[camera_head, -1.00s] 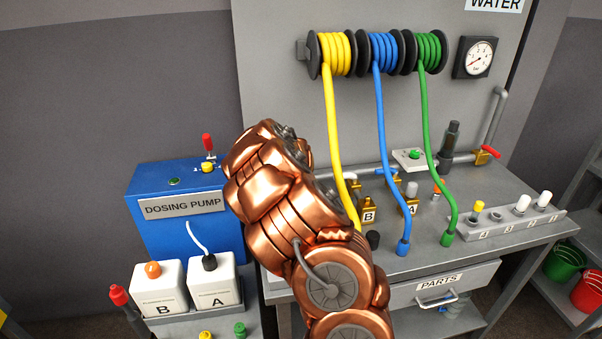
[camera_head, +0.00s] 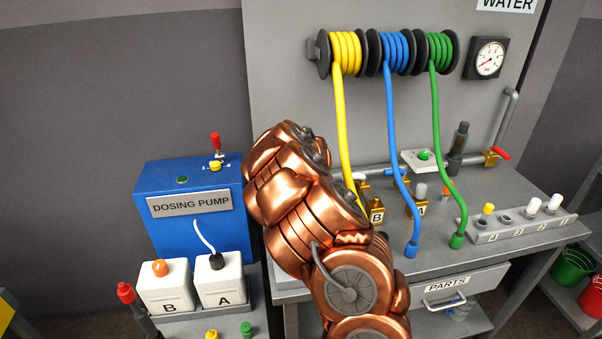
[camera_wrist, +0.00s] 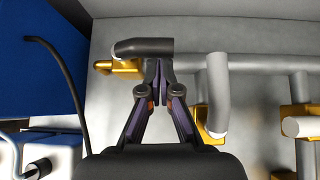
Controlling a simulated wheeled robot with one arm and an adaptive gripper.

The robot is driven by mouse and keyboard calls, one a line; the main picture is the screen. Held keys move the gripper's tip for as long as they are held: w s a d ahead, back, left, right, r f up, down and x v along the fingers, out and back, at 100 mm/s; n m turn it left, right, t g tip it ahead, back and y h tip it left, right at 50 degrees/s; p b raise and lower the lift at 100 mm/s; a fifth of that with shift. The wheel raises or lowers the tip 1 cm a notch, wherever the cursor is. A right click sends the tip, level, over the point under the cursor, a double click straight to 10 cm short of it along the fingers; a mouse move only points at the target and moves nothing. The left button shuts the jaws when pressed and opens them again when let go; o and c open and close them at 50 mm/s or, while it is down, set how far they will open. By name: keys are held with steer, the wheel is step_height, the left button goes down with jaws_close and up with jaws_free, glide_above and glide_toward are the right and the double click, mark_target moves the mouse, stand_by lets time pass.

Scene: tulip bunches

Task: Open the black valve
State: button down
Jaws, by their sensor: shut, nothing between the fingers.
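The black valve has a dark, rounded handle (camera_wrist: 145,48) on a brass body (camera_wrist: 120,67), at the upper left of the wrist view. The handle lies sideways, roughly along the grey pipe. My gripper (camera_wrist: 159,68) is shut and empty. Its fingertips meet the lower edge of the handle in the picture, near its right end; I cannot tell whether they touch it. In the head view my copper arm hides my gripper and the black valve.
A grey pipe (camera_wrist: 250,62) with white-handled brass valves runs right of my gripper. The blue dosing pump (camera_head: 165,180) stands left of my arm. Yellow (camera_head: 341,120), blue (camera_head: 390,120) and green (camera_head: 437,130) hoses hang over the bench, right of my arm.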

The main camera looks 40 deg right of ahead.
steer(key=s+a+r+b, duration=0.4)
steer(key=s+a+r, duration=0.1)
steer(key=s, duration=0.4)
steer(key=shift+s+a+r+b, duration=0.2)
steer(key=shift+s+a+b, duration=0.1)
steer(key=shift+a, duration=0.5)
